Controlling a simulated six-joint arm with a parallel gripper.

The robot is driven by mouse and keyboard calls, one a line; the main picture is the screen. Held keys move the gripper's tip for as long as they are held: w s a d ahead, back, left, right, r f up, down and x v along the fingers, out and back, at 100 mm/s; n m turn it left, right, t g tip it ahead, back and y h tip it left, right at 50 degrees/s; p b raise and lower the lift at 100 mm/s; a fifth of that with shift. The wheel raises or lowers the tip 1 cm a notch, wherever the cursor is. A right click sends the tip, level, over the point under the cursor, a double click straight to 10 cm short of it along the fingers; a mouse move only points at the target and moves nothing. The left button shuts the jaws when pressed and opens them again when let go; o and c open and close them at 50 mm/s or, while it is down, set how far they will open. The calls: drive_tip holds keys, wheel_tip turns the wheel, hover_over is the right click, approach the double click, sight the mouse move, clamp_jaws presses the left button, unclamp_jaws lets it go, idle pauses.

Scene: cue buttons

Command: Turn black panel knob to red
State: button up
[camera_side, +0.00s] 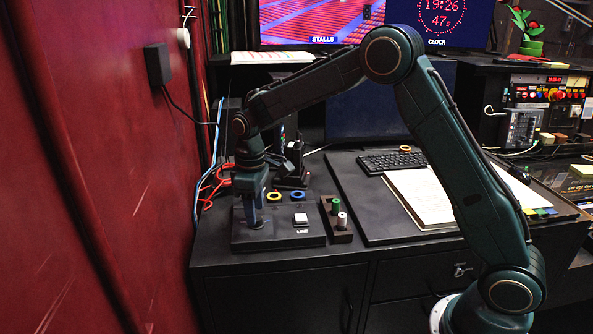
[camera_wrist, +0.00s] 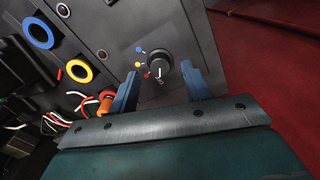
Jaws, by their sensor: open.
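The black panel (camera_side: 280,240) lies on the desk in the side view, below my gripper (camera_side: 254,215). In the wrist view, the round black knob (camera_wrist: 158,76) has a white mark on its top. A blue dot (camera_wrist: 139,49), a yellow dot (camera_wrist: 137,63) and a red dot (camera_wrist: 146,75) curve along its left side. I cannot tell for sure which position the white mark points at. My gripper (camera_wrist: 160,69) is open, with one blue finger on each side of the knob. I cannot tell whether the fingers touch it. In the side view my gripper hides the knob.
A yellow ring (camera_side: 273,196) and a blue ring (camera_side: 298,195) sit behind a white square button (camera_side: 300,219) on the panel. A small rack with a green-topped and a white-topped peg (camera_side: 342,220) stands to its right. The red wall (camera_side: 120,150) is close on the left.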

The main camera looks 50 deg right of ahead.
drive_tip(key=shift+f, duration=1)
drive_tip(key=shift+c, duration=0.5)
drive_tip(key=c, duration=0.9)
drive_tip(key=shift+m, duration=0.4)
drive_tip(key=m, duration=0.3)
drive_tip(key=shift+r+m, duration=0.1)
drive_tip(key=shift+m, duration=1.9)
